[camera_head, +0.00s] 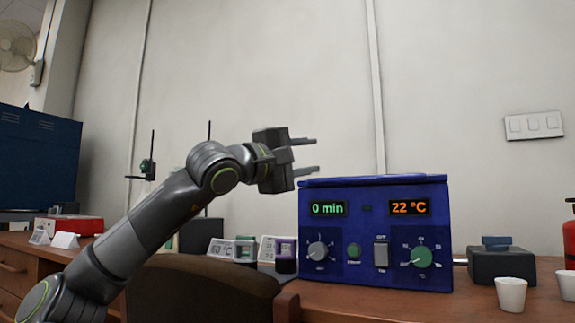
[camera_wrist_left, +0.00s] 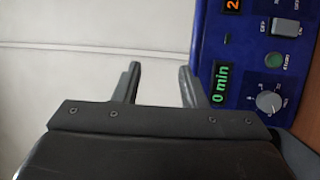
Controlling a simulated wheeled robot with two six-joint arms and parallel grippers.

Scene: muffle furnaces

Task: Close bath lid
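The blue bath (camera_head: 375,235) stands on the wooden bench in the head view, with displays reading 0 min and 22 °C. Its top (camera_head: 373,181) is seen nearly edge-on, so I cannot tell how the lid sits. My left gripper (camera_head: 312,155) is open and empty, just above and left of the bath's upper left corner. In the left wrist view, its two fingers (camera_wrist_left: 160,80) are apart with pale wall between them. The bath's front panel (camera_wrist_left: 235,70) shows sideways at the right there, close to one finger. My right gripper is not in view.
White cups (camera_head: 511,294) and a dark device (camera_head: 502,265) stand right of the bath. Small instruments (camera_head: 243,248) stand to its left. A chair back (camera_head: 205,288) is in front of the bench. The space above the bath is clear.

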